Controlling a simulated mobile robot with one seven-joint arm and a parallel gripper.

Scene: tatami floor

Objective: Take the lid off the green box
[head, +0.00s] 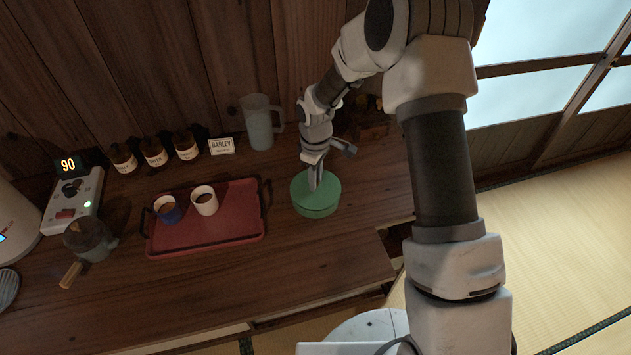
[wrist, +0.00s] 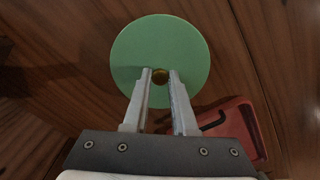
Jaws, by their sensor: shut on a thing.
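The green box (head: 316,211) is round and stands on the wooden counter, right of the red tray. Its flat green lid (head: 328,186) is on top and also shows in the wrist view (wrist: 182,45). A small brass knob (wrist: 160,76) sits at the middle of the lid. My gripper (head: 313,187) is over the lid, pointing down; in the wrist view its two fingers (wrist: 160,78) are on either side of the knob, shut on it. The lid appears seated on the box; I cannot tell whether any gap lies between them.
The red tray (head: 240,228) holds two cups (head: 205,201). Behind stand several brown jars (head: 154,152), a barley card (head: 222,146) and a clear pitcher (head: 259,126). A pot with a wooden handle (head: 88,240) is at left. The counter's front is clear.

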